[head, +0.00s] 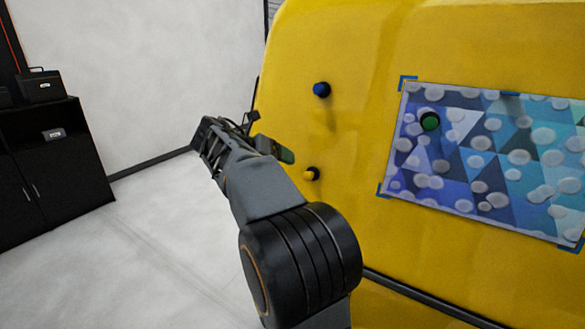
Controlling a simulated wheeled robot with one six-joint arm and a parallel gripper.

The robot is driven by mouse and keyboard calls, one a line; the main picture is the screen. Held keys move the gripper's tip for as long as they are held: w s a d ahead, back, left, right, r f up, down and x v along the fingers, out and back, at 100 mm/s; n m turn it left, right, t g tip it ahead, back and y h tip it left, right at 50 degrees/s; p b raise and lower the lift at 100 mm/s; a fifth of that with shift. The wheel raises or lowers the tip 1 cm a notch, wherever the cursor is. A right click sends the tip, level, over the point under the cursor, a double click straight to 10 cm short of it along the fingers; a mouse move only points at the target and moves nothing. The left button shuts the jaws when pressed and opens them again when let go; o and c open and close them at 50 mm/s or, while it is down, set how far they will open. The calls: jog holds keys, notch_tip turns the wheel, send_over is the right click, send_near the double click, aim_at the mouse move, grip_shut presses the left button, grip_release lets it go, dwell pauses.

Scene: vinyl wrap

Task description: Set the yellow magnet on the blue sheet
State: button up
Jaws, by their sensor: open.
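The yellow magnet (311,173) is a small knob on the yellow panel, left of the sheet and just above my arm. The blue sheet (463,190) has a pattern of triangles and pale bubbles and lies on the panel at the right. A green magnet (430,122) sits on the sheet's upper left part. My gripper (268,138) is open, left of the panel's magnets and a little above the yellow one. No object shows between its fingers. It appears apart from the yellow magnet.
A blue magnet (321,89) sits on the yellow panel (370,45) above the yellow one. Blue corner marks (407,82) frame the sheet. A black cabinet (50,175) with boxes on top stands far left. The floor between is clear.

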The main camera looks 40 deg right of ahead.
aim_at(307, 178)
jog(key=p+x, duration=0.1)
jog(key=x, duration=1.2)
jog(key=shift+c, duration=0.5)
jog(key=c, duration=1)
jog(key=shift+a, duration=0.1)
jog(key=shift+a+r, duration=0.1)
jog(key=shift+a, duration=0.15)
jog(key=shift+s+a+r+p, duration=0.1)
jog(key=shift+s+a+p, duration=0.05)
jog(key=shift+a+p, duration=0.2)
jog(key=shift+s+a+r+p, duration=0.2)
jog(key=shift+s+a+p, duration=0.1)
jog(key=shift+a, duration=0.75)
jog(key=shift+s+a+r+p, duration=0.2)
jog(key=shift+a+p, duration=0.15)
jog(key=shift+a, duration=0.75)
jog(key=shift+s+a+r+p, duration=0.15)
jog(key=shift+s+a+p, duration=0.15)
jog(key=shift+a, duration=0.75)
